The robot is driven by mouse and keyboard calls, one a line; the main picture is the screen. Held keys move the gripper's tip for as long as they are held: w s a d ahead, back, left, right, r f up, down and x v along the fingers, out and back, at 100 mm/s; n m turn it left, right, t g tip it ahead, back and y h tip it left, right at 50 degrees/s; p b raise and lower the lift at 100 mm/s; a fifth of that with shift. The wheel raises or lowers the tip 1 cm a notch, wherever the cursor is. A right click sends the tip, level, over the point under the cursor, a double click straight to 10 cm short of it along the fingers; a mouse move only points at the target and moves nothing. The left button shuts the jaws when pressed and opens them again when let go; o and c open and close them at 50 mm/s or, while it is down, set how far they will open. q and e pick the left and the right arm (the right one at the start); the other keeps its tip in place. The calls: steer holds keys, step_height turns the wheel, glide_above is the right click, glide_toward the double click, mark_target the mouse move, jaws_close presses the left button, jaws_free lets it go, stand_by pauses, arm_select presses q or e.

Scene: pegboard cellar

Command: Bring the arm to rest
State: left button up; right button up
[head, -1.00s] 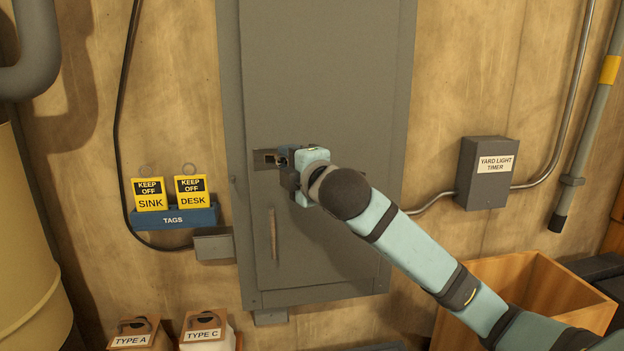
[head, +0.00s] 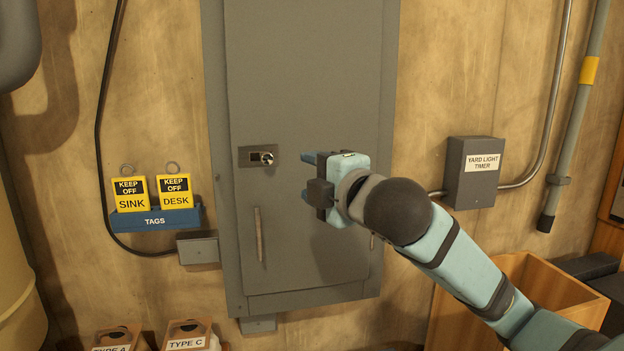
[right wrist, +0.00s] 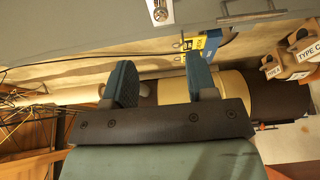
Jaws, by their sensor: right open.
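In the right wrist view the open fingers (right wrist: 162,85) are also empty, and the knob (right wrist: 160,11) shows at the top edge. The panel door looks shut. My left gripper is not in view.
A blue tag rack (head: 155,220) with two yellow tags is left of the panel. A timer box (head: 470,185) is on the wall at right. An open wooden crate (head: 530,275) stands below my right arm. Labelled boxes (head: 187,340) are at bottom left.

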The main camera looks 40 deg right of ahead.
steer(key=w+a+f+m+g+y, duration=0.1)
steer(key=a+f+m, duration=0.1)
steer(key=f, duration=1)
steer(key=w+a+f+m+g+y, duration=0.1)
steer(key=a+f+m+g, duration=0.15)
steer(key=f, duration=0.85)
steer(key=w+a+f+m+g+y, duration=0.1)
steer(key=a+f+m+y, duration=0.1)
steer(key=f, duration=1)
steer(key=s+a+f+m+g, duration=0.1)
steer(key=s+a+f+m, duration=0.3)
steer(key=s+f, duration=0.6)
steer(key=s+a+f+m+g, duration=0.1)
steer(key=s+a+f+m, duration=0.3)
steer(key=s+f, duration=0.5)
step_height(320, 180, down, 7)
steer(key=shift+s+r, duration=0.1)
steer(key=shift+s, duration=0.3)
steer(key=shift+g, duration=0.25)
